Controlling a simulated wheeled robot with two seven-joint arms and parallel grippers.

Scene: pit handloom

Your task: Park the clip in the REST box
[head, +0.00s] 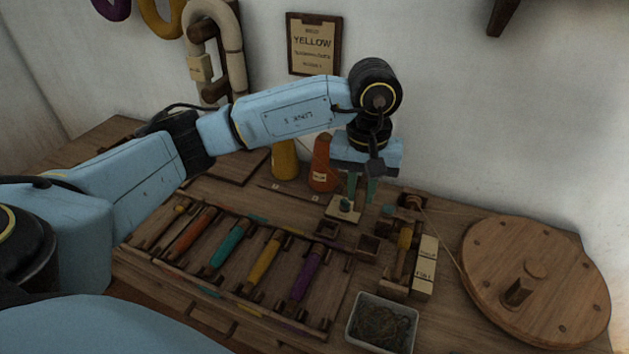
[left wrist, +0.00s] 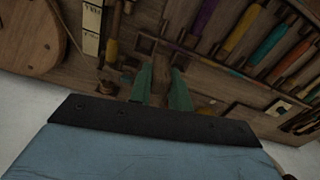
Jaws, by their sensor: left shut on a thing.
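My left gripper (head: 361,190) hangs from above over the back middle of the bench, its green fingers pointing down. In the left wrist view its fingers (left wrist: 164,85) are shut on a small brown piece (left wrist: 161,68), which I take to be the clip; in the head view it is mostly hidden by the fingers. Two small open wooden boxes stand below and in front of the gripper, one at the left (head: 327,228) and one at the right (head: 369,245). I cannot read which is marked REST. The held piece is apart from both. My right gripper is not in view.
A rack of coloured-handled shuttles (head: 230,250) fills the left. A cream card with a green knob (head: 345,207) lies beside the gripper. An orange bottle (head: 322,165) stands behind. A cream labelled block (head: 425,265), a grey tray (head: 382,322) and a wooden wheel (head: 560,265) are right.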

